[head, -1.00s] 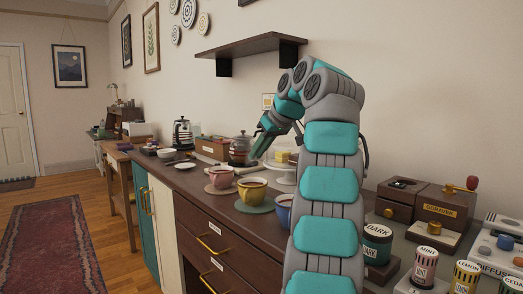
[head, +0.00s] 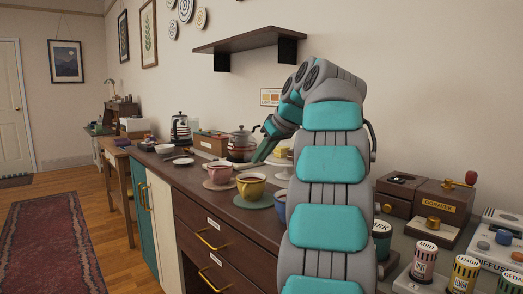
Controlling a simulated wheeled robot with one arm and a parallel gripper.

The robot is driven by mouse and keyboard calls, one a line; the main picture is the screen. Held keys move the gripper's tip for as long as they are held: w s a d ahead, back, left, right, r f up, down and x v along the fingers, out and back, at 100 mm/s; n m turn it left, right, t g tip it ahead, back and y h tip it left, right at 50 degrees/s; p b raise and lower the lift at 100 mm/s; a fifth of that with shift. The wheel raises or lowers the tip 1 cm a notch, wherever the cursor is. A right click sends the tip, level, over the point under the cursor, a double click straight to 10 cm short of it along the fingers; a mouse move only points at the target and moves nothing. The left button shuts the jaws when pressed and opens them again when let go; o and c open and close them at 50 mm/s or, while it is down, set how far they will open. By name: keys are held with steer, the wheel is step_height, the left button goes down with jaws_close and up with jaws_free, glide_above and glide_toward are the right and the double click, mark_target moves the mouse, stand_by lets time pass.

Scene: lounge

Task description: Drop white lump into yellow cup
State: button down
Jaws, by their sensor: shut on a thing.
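The yellow cup (head: 251,187) stands upright on a green round mat on the dark counter, with dark contents inside. My gripper (head: 257,160) points down and to the left, with its tips a little above the cup's far rim in the picture. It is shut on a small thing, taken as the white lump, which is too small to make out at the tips. How far the tips are from the cup in depth is hard to tell.
A pink cup (head: 220,174) stands left of the yellow cup and a blue cup (head: 279,207) right of it, partly hidden by my arm. A glass kettle (head: 241,143) and a cake stand (head: 281,165) are behind. Tins and wooden boxes fill the right.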

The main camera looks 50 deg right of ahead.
mark_target(262, 192)
steer(key=shift+f+b, duration=0.35)
steer(key=shift+f, duration=1.35)
steer(key=c, duration=0.8)
jaws_free()
steer(key=shift+o, duration=0.2)
steer(key=v, duration=0.7)
steer(key=shift+s+r, duration=0.25)
steer(key=shift+r, duration=0.05)
steer(key=shift+a, duration=0.15)
